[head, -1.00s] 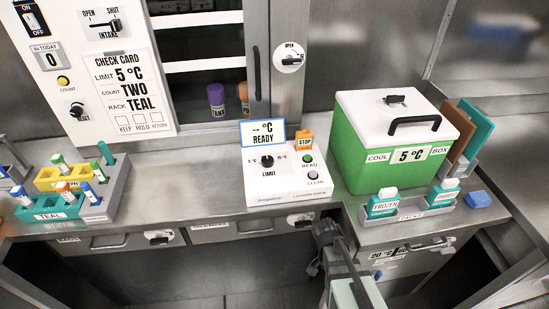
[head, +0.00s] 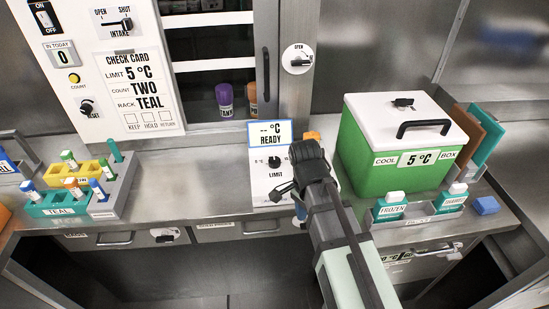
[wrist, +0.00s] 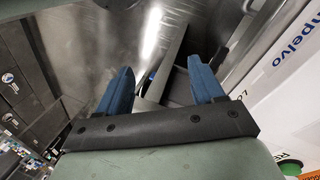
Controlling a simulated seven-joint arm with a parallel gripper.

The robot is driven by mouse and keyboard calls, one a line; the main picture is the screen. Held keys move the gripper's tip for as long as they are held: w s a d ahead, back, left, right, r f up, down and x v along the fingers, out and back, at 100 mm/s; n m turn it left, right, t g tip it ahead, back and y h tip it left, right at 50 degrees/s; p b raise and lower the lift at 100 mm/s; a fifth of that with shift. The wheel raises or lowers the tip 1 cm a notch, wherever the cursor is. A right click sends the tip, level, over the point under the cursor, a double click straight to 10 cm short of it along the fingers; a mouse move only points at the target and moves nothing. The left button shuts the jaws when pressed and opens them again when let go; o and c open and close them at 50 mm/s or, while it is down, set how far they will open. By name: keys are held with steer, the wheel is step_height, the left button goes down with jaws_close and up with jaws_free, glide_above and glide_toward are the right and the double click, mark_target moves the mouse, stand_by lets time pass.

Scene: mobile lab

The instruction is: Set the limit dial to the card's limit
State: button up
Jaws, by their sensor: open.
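The check card (head: 138,88) on the left wall panel reads limit 5 °C, count two, rack teal. The meter (head: 262,190) stands on the counter, its display (head: 270,134) showing dashes, °C and READY. Its black limit dial (head: 274,162) is in the head view; its exact setting is too small to read. My gripper's blue fingers (wrist: 160,66) are apart and empty in the wrist view, with the meter's white side (wrist: 280,75) to their right. In the head view my arm covers the meter's right part, including its buttons.
The green cool box (head: 390,140), marked 5 °C, stands right of the meter. The teal rack (head: 62,206) and yellow rack (head: 60,177) hold tubes at left. Counter between the racks and meter is clear.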

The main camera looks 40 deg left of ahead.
step_height(320, 180, up, 6)
steer(key=a+y, duration=0.1)
steer(key=a, duration=0.2)
step_height(320, 180, up, 11)
steer(key=n+t+y, duration=0.1)
steer(key=n+y, duration=0.1)
steer(key=n, duration=0.4)
glide_above(274, 159)
step_height(274, 159, down, 14)
steer(key=shift+d+r, duration=0.1)
steer(key=shift+c, duration=0.3)
steer(key=c, duration=1)
